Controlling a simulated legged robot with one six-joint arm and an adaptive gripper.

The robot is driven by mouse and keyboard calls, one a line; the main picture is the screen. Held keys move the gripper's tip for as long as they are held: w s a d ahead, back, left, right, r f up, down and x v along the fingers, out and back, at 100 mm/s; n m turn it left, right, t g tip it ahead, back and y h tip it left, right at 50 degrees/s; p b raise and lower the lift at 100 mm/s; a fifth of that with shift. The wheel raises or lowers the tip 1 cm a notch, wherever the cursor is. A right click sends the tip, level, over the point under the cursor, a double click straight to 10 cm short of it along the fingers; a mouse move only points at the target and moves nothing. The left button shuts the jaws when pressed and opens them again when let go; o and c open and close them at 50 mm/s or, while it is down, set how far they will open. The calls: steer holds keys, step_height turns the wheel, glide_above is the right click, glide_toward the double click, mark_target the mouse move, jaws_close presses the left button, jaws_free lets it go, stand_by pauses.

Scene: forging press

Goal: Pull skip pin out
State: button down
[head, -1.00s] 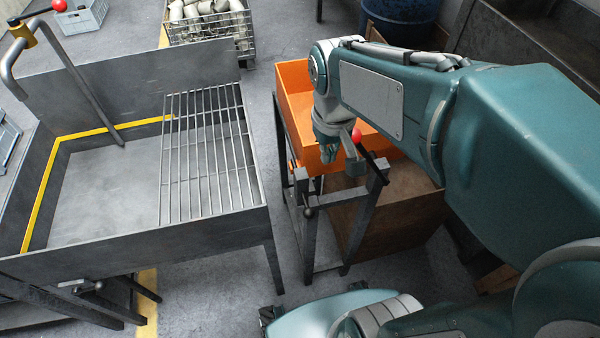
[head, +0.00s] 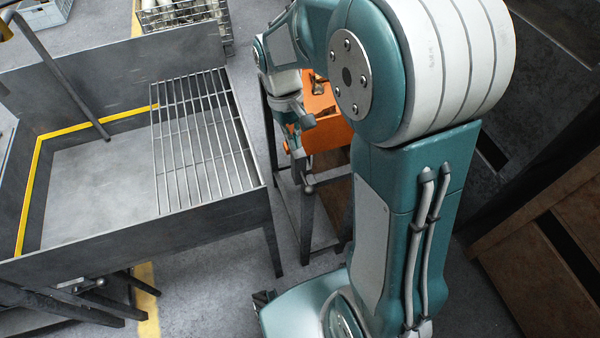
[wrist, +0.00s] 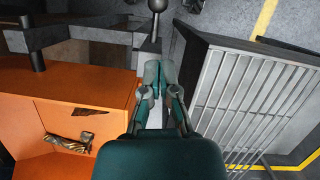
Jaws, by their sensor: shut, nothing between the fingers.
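The orange skip (head: 320,106) sits in a dark steel stand (head: 271,130), partly hidden behind my arm. It fills the left of the wrist view (wrist: 85,95). A grey ball-ended pin (head: 309,188), which looks like the skip pin, is at the stand's near end. Its round knob also shows at the top of the wrist view (wrist: 157,5). My gripper (head: 300,156) is just above the knob, pointing down toward it. In the wrist view my gripper (wrist: 160,72) has its fingers together and empty, with a gap between the tips and the knob.
A grey steel table (head: 130,245) with a wire grate (head: 200,145) stands close on the left. A wire basket (head: 185,15) is at the back. A brownish twisted piece (wrist: 66,142) lies in the skip. Bare floor lies between table and stand.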

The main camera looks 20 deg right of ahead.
mark_target(302, 175)
steer(key=shift+f, duration=0.1)
steer(key=x, duration=1)
steer(key=shift+d, duration=0.1)
